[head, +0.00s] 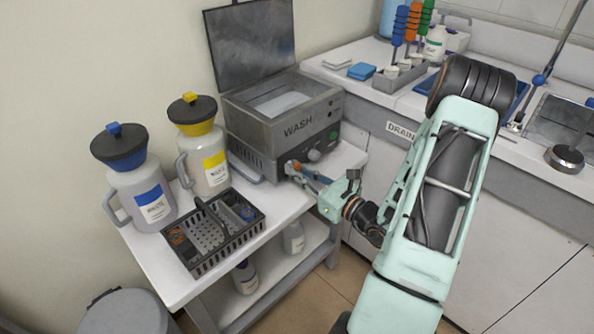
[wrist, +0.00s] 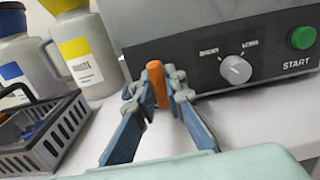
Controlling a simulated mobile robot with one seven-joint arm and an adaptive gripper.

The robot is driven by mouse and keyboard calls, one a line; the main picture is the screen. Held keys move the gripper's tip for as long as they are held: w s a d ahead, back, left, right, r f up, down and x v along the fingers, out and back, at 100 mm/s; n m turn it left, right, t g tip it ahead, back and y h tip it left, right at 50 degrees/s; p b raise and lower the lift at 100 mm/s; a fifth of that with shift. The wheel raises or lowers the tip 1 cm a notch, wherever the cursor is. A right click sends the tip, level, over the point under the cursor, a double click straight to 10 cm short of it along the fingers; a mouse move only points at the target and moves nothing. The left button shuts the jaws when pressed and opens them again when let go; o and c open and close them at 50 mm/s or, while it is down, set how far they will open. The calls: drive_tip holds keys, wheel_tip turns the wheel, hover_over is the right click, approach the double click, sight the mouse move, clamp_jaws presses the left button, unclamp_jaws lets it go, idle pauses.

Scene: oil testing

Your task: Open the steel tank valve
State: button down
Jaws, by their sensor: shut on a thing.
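The steel tank (head: 283,112), marked WASH, stands on a white cart with its lid raised. Its valve has an orange handle (wrist: 157,84) low on the front, at the left of the dial in the wrist view. My gripper (wrist: 158,92) has its two blue-grey fingers closed on this handle, one on each side. In the head view my gripper (head: 299,171) reaches in from the right to the tank's lower front. The valve body behind the handle is mostly hidden by the fingers.
A grey dial (wrist: 236,69) and green START button (wrist: 302,37) are right of the valve. Blue-labelled (head: 150,200) and yellow-labelled (head: 211,165) waste jugs stand left of the tank. A dark basket (head: 245,229) sits in front of them. A sink counter (head: 395,96) is on the right.

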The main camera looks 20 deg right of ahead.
drive_tip(key=c, duration=2)
unclamp_jaws()
drive_tip(key=shift+o, duration=0.2)
drive_tip(key=v, duration=1.2)
